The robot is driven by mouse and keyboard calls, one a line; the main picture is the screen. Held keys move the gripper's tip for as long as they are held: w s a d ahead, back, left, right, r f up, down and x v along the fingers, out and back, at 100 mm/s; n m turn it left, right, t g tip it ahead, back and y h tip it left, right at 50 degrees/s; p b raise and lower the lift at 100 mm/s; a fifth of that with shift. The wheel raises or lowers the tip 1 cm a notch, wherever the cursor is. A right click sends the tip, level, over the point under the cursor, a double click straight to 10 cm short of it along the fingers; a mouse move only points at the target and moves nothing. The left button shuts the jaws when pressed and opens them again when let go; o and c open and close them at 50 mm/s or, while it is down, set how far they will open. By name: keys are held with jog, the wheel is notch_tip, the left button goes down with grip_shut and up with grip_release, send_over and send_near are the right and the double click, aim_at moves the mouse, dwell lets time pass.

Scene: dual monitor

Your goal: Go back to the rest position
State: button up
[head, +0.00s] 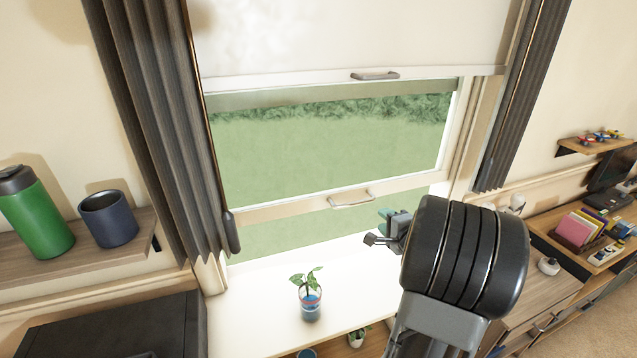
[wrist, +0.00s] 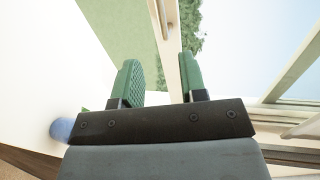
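My gripper (head: 378,228) is in front of the window, at the right of the lower opening in the head view. My dark wrist hides part of the window's right side. In the wrist view my gripper (wrist: 158,80) shows two green fingers apart, with nothing between them. The window (head: 340,150) has a lower sash with a metal handle (head: 351,200), and a gap shows below that sash. A white blind with a handle (head: 375,76) covers the upper part.
A plant in a blue-based glass (head: 311,304) stands on the white sill (head: 260,300) below my gripper. A green bottle (head: 36,213) and a dark blue mug (head: 108,218) stand on a left shelf. Dark curtains (head: 165,130) flank the window. A desk with books (head: 588,226) is at right.

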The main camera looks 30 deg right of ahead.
jog(key=s+d+f+n+g+h, duration=0.35)
jog(key=s+f+n+g, duration=0.3)
jog(key=g, duration=0.25)
jog(key=s+a+r+n+y, duration=0.1)
jog(key=a+n, duration=0.3)
jog(key=a, duration=0.7)
jog(key=s+a+r+n+g+y+b, duration=0.1)
jog(key=a+r+n, duration=0.3)
jog(key=a, duration=0.6)
jog(key=s+a+r+n+y, duration=0.3)
jog(key=a+n, duration=0.2)
jog(key=a, duration=0.6)
jog(key=shift+s+a+g+y+b, duration=0.25)
jog(key=shift+a+g+y+b, duration=0.05)
jog(key=shift+y+b, duration=0.1)
